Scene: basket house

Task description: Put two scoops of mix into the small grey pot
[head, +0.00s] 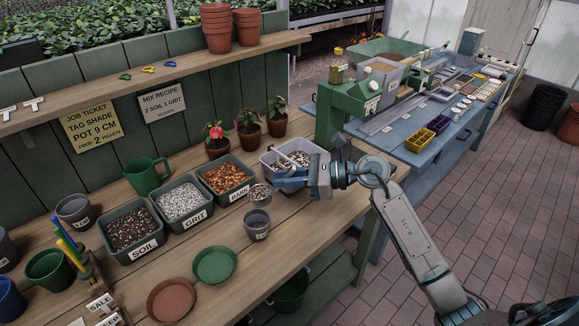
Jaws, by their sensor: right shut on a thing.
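The small grey pot (257,232) stands upright on the wooden bench, with a white label on its front. Its inside looks dark, and I cannot tell what it holds. My right gripper (283,182) is shut on a scoop (260,194), whose round bowl holds speckled mix. The bowl is above and just behind the small grey pot, apart from it. A pale grey tub (268,163) of speckled mix stands behind my right gripper, which hides part of it. My left gripper is not in view.
Green bins labelled SOIL (141,254), GRIT (197,219) and BARK (240,192) stand left of the pot. A green saucer (214,265) and a terracotta saucer (172,299) lie in front. Potted plants (249,131) stand behind. Bare bench lies right of the pot.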

